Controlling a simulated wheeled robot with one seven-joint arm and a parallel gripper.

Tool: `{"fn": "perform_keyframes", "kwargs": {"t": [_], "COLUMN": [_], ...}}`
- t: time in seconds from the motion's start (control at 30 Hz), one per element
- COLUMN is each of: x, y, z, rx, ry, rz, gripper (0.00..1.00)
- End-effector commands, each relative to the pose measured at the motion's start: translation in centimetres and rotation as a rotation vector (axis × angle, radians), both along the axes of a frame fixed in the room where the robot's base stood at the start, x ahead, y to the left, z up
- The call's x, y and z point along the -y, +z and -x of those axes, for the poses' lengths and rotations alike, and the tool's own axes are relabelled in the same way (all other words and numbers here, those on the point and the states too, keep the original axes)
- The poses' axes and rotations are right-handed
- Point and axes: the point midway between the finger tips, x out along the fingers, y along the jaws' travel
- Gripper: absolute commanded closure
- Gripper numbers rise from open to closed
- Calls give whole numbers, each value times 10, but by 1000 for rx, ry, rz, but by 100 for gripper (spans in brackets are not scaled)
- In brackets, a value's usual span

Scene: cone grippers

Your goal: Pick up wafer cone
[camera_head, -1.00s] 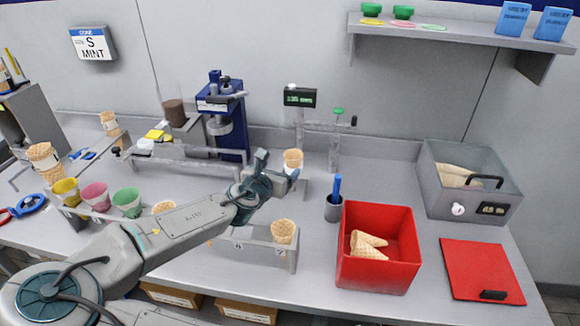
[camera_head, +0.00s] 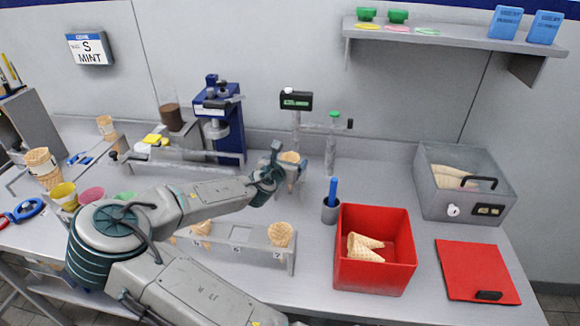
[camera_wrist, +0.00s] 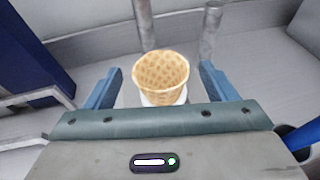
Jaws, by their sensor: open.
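A wafer cone (camera_head: 291,158) stands upright, mouth up, near the back middle of the counter, below the small green-lit display. My gripper (camera_head: 283,172) is at this cone, with its fingers at the cone's height. In the wrist view the cone (camera_wrist: 161,76) sits between the two blue fingers of my gripper (camera_wrist: 158,88), with a visible gap on each side. The jaws are open and do not touch it. A white ring shows around the cone's lower part, and its tip is hidden behind my gripper body.
A rack (camera_head: 240,234) holding cones stands in front of my gripper. A red bin (camera_head: 376,275) with cones lying inside and a grey cup (camera_head: 330,211) with a blue handle are to the right. A blue press (camera_head: 222,118) stands to the left.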

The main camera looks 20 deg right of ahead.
Motion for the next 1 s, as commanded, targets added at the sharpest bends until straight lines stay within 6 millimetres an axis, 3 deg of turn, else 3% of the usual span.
{"fn": "perform_keyframes", "kwargs": {"t": [0.27, 0.6, 0.73, 1.0], "x": [23, 26, 26, 25], "y": [-6, -8, -8, -8], "z": [-21, -24, -24, -24], "rx": [0, 0, 0, 0], "ry": [-2, 0, 0, 0], "rz": [0, 0, 0, 0], "gripper": [22, 22, 55, 55]}}
